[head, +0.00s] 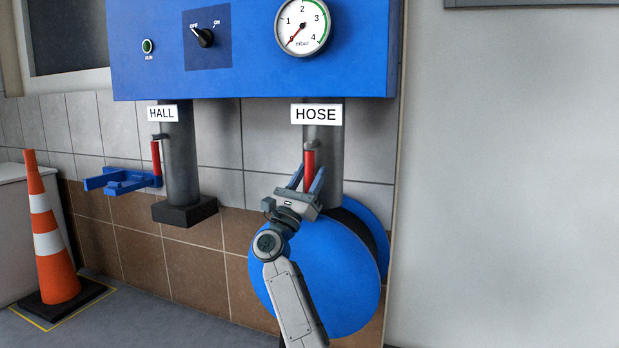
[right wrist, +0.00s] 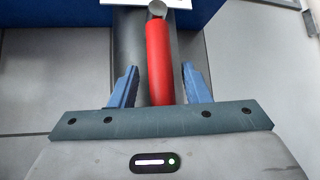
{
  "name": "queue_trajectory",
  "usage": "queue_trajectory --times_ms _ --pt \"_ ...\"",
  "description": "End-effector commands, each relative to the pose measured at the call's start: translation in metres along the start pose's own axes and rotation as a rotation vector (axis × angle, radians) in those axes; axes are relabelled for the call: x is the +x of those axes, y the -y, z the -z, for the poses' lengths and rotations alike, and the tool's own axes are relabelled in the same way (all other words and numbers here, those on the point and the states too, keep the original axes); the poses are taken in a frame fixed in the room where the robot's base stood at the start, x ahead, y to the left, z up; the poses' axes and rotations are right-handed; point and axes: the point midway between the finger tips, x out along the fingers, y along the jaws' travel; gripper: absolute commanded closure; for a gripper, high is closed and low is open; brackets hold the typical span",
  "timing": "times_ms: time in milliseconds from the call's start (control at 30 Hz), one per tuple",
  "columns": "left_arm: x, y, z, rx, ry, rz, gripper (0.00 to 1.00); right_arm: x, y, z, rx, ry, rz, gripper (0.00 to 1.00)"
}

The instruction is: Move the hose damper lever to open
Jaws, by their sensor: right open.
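The hose damper lever (head: 309,160) is a red handle hanging down from a grey pivot on the grey pipe (head: 334,150) under the HOSE label (head: 316,114). My right gripper (head: 309,172) is open at the lever's lower part. In the right wrist view, the red lever (right wrist: 159,55) lies between the two blue fingers of the gripper (right wrist: 160,70), with a visible gap on each side. The lever's lower end is partly hidden by the gripper body. My left gripper is not in view.
A second red lever (head: 156,165) hangs at the HALL pipe (head: 180,160), beside a blue bracket-like part (head: 120,180). A blue panel (head: 250,60) with a gauge (head: 302,27) is above. A large blue disc (head: 330,280) is behind my right arm. A traffic cone (head: 52,245) stands left.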

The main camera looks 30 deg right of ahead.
Motion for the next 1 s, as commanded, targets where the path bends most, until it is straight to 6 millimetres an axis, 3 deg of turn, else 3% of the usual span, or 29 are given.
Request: queue_trajectory --times_ms 167,633,800,1000 --pt "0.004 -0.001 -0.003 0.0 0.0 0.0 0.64 -0.01 -0.001 -0.001 0.0 -0.001 -0.001 0.57" --pt "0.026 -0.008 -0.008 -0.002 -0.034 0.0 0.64 -0.095 -0.001 -0.001 -0.001 -0.003 -0.002 0.57" --pt "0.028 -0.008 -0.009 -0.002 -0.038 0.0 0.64 -0.107 0.0 -0.001 0.001 -0.001 0.0 0.57" --pt "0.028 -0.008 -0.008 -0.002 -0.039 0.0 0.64 -0.109 0.0 0.0 0.001 0.0 0.0 0.57"
